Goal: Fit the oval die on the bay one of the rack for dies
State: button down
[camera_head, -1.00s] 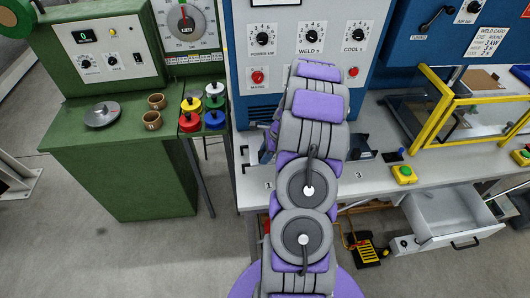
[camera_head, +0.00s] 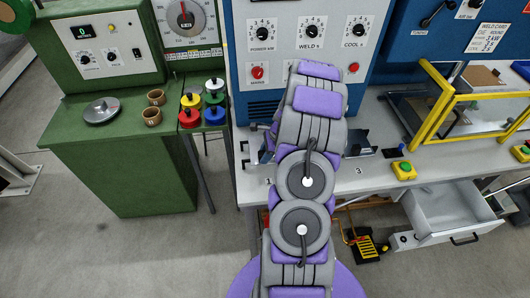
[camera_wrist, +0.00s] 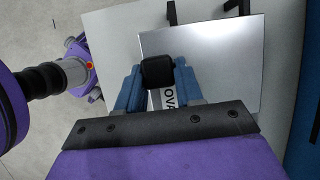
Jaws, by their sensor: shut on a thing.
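In the wrist view, my gripper (camera_wrist: 158,80) has its blue fingers closed on a black knob or handle. A label reading "OVA" is partly visible just below it, and a flat silver plate (camera_wrist: 215,70) spreads beyond the fingers. This looks like the oval die, held by its handle; its underside is hidden. In the head view my arm covers most of the gripper and die. The rack for dies is mostly hidden behind my arm; bay marks 1 and 3 show on the pale bench (camera_head: 390,178). I cannot tell whether the die touches the rack.
Two black bracket-like bars (camera_wrist: 225,8) show past the plate in the wrist view. A blue welder panel (camera_head: 262,50) rises behind the bench. A yellow-framed guard (camera_head: 440,110), a green button box (camera_head: 404,170) and an open drawer (camera_head: 445,212) are at right.

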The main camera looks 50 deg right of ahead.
jog(key=shift+f, duration=0.8)
jog(key=c, duration=0.6)
grip_release()
jog(key=shift+c, duration=0.2)
jog(key=v, duration=1.7)
jog(key=shift+d+r, duration=0.1)
